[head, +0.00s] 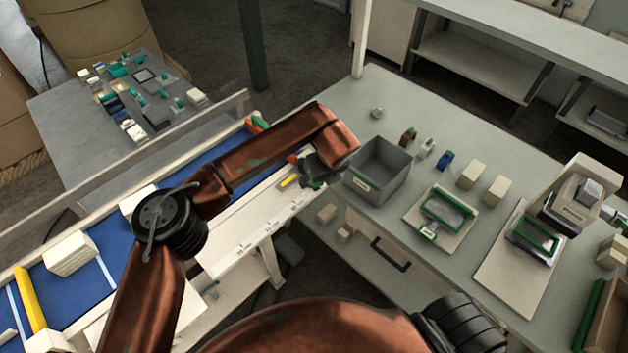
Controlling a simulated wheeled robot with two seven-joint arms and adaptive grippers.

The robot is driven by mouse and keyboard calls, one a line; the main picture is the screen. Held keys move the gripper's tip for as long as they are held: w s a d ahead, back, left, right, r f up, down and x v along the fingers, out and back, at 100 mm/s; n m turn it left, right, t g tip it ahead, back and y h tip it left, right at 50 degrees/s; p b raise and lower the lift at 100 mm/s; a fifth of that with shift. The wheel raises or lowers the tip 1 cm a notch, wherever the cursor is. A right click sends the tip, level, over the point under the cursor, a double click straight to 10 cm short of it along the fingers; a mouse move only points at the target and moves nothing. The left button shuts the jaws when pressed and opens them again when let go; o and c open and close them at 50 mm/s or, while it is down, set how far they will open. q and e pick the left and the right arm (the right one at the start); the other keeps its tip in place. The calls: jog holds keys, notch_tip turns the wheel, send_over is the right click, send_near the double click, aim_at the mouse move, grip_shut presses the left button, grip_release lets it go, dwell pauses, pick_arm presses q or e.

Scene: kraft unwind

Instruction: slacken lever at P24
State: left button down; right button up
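My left arm reaches in from the lower left across the conveyor. Its dark gripper (316,183) is at the right end of the white side ledge, close to a small yellow lever-like piece (289,181). An orange-red piece (292,158) shows just behind that. Whether the fingers are apart or touch either piece cannot be made out. Small dark marks run along the front edge of the white ledge (235,252); they are too small to read, so I cannot tell which spot is P24. My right gripper is not in view.
A grey open bin (378,168) stands on the worktable right beside the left gripper. The blue conveyor belt (75,285) carries a pale block (70,253) and a yellow bar (30,298). Small blocks and framed plates (447,210) occupy the table's right. The table's far left part is mostly clear.

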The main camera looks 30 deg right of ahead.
pick_arm(q)
jog(key=shift+s+f, duration=0.35)
jog(key=shift+f, duration=0.15)
jog(key=c, duration=1.7)
grip_release()
jog(key=shift+o, duration=1)
jog(key=shift+w+d, duration=0.15)
jog(key=shift+w, duration=0.05)
jog(key=shift+r, duration=0.25)
jog(key=shift+w, duration=0.1)
jog(key=v, duration=1.2)
